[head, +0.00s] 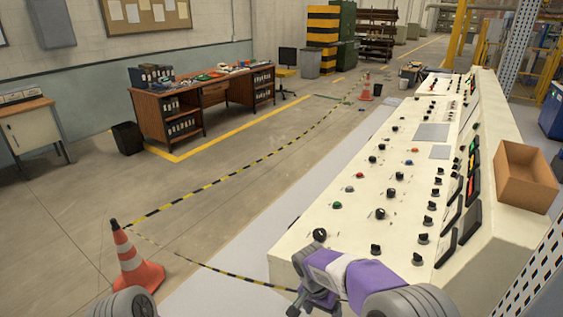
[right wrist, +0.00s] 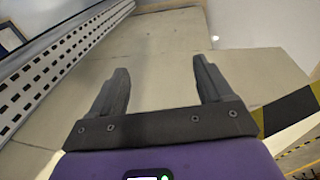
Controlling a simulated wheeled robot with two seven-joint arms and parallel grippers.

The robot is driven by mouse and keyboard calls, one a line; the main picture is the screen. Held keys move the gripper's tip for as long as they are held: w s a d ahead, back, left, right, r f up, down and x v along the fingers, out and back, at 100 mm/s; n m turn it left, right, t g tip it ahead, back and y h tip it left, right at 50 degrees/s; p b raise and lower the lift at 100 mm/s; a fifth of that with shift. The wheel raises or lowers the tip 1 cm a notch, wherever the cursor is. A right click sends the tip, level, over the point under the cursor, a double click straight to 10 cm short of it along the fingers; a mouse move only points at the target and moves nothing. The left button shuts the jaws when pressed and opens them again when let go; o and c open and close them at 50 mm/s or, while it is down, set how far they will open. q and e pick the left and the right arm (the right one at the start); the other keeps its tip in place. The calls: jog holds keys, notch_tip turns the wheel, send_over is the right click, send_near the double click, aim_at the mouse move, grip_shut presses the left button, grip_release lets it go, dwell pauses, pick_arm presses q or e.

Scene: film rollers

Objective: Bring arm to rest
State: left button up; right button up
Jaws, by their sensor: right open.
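My right arm (head: 385,285), purple and grey, comes in at the bottom of the head view, in front of the near end of the cream control console (head: 300,232). Its dark gripper (head: 310,298) is at the console's near left edge, small and partly cut off by the frame. In the right wrist view the right gripper (right wrist: 160,68) has its two dark fingers wide apart with nothing between them. A grey rounded part of my left arm (head: 130,303) shows at the bottom left. My left gripper is out of view.
An orange and white cone (head: 133,262) stands on the floor at the left, with black-yellow tape (head: 235,277) running toward the console. A brown open box (head: 525,178) sits on the console's right side. A wooden desk (head: 203,98) stands farther back.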

jog(key=s+f+n+y, duration=0.2)
jog(key=s+f, duration=0.2)
jog(key=f, duration=0.4)
jog(key=s+f+n+y, duration=0.1)
jog(key=s+f+y, duration=0.1)
jog(key=s+f, duration=0.5)
jog(key=s+a+f+n+t+y, duration=0.1)
jog(key=s+f+y, duration=0.1)
jog(key=s+f, duration=0.6)
jog(key=shift+s+f+y, duration=0.2)
jog(key=shift+s+y, duration=0.1)
jog(key=shift+s, duration=0.55)
jog(key=shift+a, duration=0.1)
